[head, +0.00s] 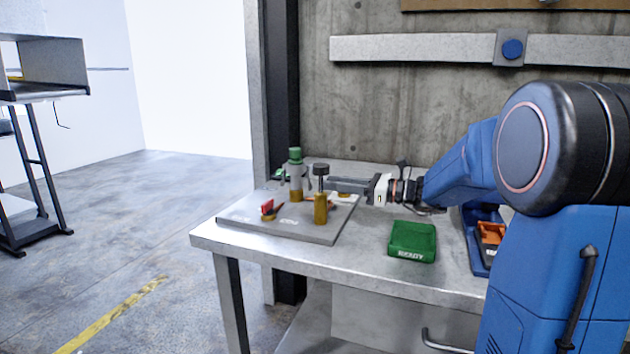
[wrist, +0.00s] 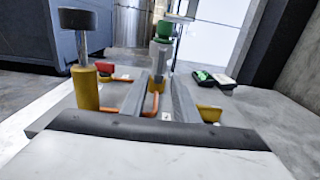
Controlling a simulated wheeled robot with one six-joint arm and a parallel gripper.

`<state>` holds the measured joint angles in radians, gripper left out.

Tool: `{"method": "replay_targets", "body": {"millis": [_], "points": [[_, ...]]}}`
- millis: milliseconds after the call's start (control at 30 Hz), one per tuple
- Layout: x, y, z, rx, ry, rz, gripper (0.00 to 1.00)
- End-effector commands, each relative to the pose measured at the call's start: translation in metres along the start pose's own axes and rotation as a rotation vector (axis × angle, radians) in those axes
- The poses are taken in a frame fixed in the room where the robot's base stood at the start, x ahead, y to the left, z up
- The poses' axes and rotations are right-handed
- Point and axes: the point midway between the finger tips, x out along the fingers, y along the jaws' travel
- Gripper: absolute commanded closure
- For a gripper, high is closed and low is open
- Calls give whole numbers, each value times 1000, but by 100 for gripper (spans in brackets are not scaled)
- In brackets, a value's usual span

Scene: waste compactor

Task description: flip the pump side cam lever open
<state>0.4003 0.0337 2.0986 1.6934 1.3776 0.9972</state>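My gripper (head: 334,184) reaches in from the right, low over a grey plate (head: 240,224) on the bench. In the wrist view its two fingers (wrist: 160,84) are apart with no object clamped between them. A grey coupling with a green cap (head: 295,168) on a brass base stands just beyond the fingertips; it also shows in the wrist view (wrist: 161,52). A red lever (head: 267,206) lies at the plate's left; it also shows in the wrist view (wrist: 105,67). An orange-copper bar (wrist: 154,98) shows between the fingers. I cannot tell which lever is the pump side one.
A brass post with a black knob (head: 320,205) stands at the plate's front, beside my fingers; it also shows in the wrist view (wrist: 86,90). A green tray (head: 412,240) labelled READY sits right of the plate. A concrete wall (head: 400,100) closes the back.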

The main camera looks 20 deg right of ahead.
Motion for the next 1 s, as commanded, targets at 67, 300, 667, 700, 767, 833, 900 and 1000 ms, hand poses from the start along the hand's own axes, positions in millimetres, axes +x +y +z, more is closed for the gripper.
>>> {"method": "replay_targets", "body": {"millis": [67, 300, 667, 700, 767, 833, 900, 1000], "points": [[12, 1, 0, 0, 0, 4, 73], [43, 1, 0, 0, 0, 2, 73], [60, 0, 0, 1, 0, 0, 73], [60, 0, 0, 1, 0, 0, 73], [60, 0, 0, 1, 0, 0, 73], [60, 0, 0, 0, 0, 0, 73], [60, 0, 0, 0, 0, 0, 89], [60, 0, 0, 0, 0, 0, 100]]}}
